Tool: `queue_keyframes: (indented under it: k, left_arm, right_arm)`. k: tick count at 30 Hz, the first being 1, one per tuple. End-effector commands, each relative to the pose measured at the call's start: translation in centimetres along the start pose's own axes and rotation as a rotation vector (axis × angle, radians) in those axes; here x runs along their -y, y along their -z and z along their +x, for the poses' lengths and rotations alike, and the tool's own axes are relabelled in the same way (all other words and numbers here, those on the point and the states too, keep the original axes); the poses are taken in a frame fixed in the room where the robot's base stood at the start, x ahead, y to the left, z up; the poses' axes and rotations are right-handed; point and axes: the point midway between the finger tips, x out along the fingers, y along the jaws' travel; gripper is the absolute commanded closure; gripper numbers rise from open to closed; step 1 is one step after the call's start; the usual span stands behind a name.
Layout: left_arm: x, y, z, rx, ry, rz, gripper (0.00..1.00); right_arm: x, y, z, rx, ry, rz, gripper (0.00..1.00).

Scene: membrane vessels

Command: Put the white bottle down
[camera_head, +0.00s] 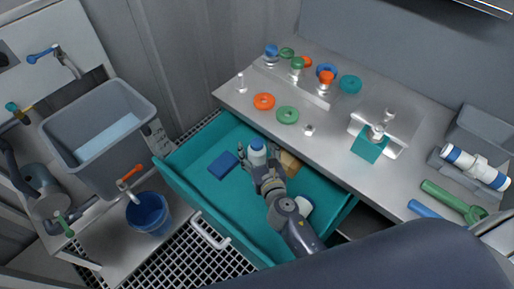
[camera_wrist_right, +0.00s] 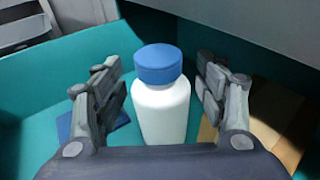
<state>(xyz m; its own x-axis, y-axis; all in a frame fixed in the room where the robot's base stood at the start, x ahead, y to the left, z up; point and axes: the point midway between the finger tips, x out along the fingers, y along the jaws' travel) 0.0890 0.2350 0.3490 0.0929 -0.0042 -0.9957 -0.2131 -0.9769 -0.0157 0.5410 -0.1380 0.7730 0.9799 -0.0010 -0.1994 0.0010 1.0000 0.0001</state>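The white bottle (camera_head: 258,157) with a blue cap is upright inside the open teal drawer (camera_head: 184,180). In the right wrist view the white bottle (camera_wrist_right: 161,112) stands between the two fingers of my right gripper (camera_wrist_right: 162,92). A narrow gap shows on each side of it, so the fingers are open around it and appear not to touch it. In the head view my right gripper (camera_head: 260,174) reaches into the drawer from the lower right and partly covers the bottle's lower part. The bottle's base is hidden in the wrist view. My left gripper is not in view.
A blue block (camera_head: 223,165) lies left of the bottle, and a tan wooden piece (camera_head: 290,164) lies to its right. The metal counter (camera_head: 330,145) above holds colored rings and fittings. A grey sink (camera_head: 66,122) and blue bucket (camera_head: 148,212) are at left.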

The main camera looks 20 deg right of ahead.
Motion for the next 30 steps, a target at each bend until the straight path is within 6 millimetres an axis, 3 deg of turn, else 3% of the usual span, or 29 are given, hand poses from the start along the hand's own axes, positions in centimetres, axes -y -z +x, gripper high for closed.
queue_keyframes:
  k: [9,24,30]
  left_arm:
    - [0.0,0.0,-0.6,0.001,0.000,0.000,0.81]
    - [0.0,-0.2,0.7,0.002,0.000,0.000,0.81]
    - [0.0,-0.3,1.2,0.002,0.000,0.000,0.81]
  right_arm:
    - [0.0,-0.6,-0.2,0.000,0.000,0.001,0.34]
    - [0.0,-0.1,-9.4,-0.003,0.000,0.000,0.34]
    - [0.0,-0.2,-11.6,-0.001,0.000,0.000,0.34]
